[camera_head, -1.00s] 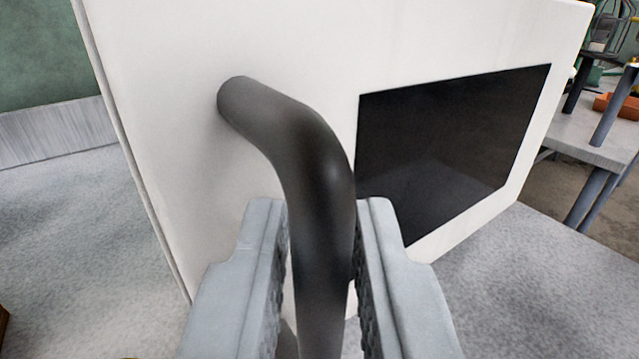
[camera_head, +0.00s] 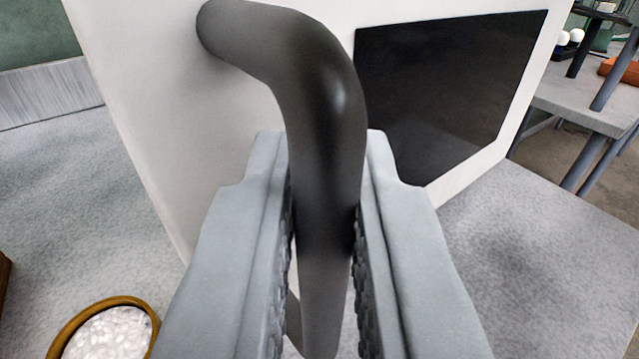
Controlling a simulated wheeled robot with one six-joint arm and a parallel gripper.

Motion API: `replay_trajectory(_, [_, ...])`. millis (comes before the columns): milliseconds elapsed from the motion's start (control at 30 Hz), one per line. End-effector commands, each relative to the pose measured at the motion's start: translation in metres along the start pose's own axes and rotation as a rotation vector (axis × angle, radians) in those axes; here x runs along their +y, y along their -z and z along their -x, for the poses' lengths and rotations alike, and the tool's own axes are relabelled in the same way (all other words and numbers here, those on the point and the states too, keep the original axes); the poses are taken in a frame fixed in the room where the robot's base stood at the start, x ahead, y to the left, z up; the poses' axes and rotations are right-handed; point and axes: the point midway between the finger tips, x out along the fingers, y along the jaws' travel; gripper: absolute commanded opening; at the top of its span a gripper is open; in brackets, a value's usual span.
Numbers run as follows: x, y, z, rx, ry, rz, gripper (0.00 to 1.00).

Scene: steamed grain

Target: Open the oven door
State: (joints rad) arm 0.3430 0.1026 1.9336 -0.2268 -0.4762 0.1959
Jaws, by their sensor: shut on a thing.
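The oven door (camera_head: 160,130) is a white panel with a dark window (camera_head: 450,90) at its right. A thick dark bent handle (camera_head: 325,120) comes out of the panel's upper left and runs down between my fingers. My gripper (camera_head: 322,215) is shut on the handle, with one grey finger on each side of it. The door's angle to the oven body cannot be told from this close view. The lower end of the handle is partly hidden between the fingers.
A brown-rimmed bowl of white grain (camera_head: 108,335) stands on the grey speckled surface (camera_head: 60,210) at the lower left. A grey table (camera_head: 590,105) with dark legs and an orange item (camera_head: 622,70) is at the right. Bare surface lies right of the gripper.

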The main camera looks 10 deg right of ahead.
Motion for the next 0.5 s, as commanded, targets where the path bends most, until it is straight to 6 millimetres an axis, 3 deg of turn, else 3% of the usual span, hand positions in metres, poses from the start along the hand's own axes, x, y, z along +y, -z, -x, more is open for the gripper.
replay_trajectory(267, [0.051,0.001,0.038,0.001,-0.006,0.002,0.00])
replay_trajectory(500, [0.115,-0.001,0.067,-0.001,-0.007,0.000,0.00])
